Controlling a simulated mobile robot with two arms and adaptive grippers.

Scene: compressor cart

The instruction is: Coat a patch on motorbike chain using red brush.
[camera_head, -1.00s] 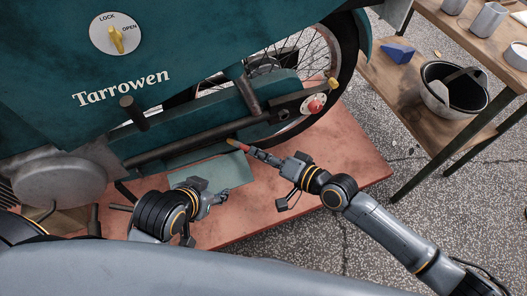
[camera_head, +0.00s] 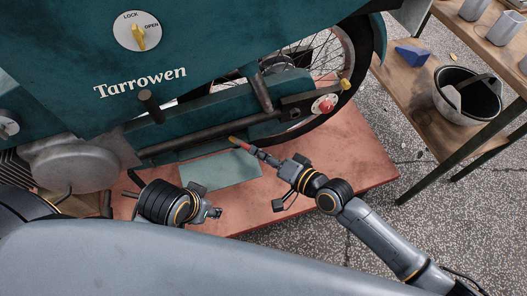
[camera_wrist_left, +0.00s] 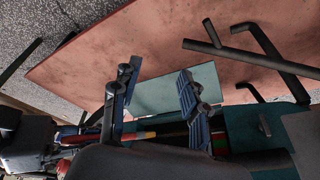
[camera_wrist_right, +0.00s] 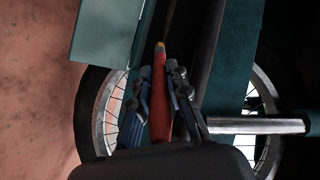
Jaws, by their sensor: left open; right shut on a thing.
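The red brush (camera_head: 242,145) is in my right gripper (camera_head: 264,155), its pale tip pointing up and left toward the lower edge of the motorbike's teal chain cover (camera_head: 215,110). In the right wrist view the red brush (camera_wrist_right: 160,95) stands between the two shut fingers, tip up. I cannot make out the chain clearly; the cover and dark bars hide that area. Whether the tip touches anything cannot be told. My left gripper (camera_head: 212,212) is open and empty, low at the left over the red platform. In the left wrist view its fingers (camera_wrist_left: 158,78) are spread apart.
A teal plate (camera_head: 222,172) lies under the bike on the red platform (camera_head: 340,160). A red knob (camera_head: 326,103) sits near the rear wheel. A yellow lock lever (camera_head: 139,37) is on the bodywork. A wooden bench (camera_head: 400,75) with a black bucket (camera_head: 468,95) stands right.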

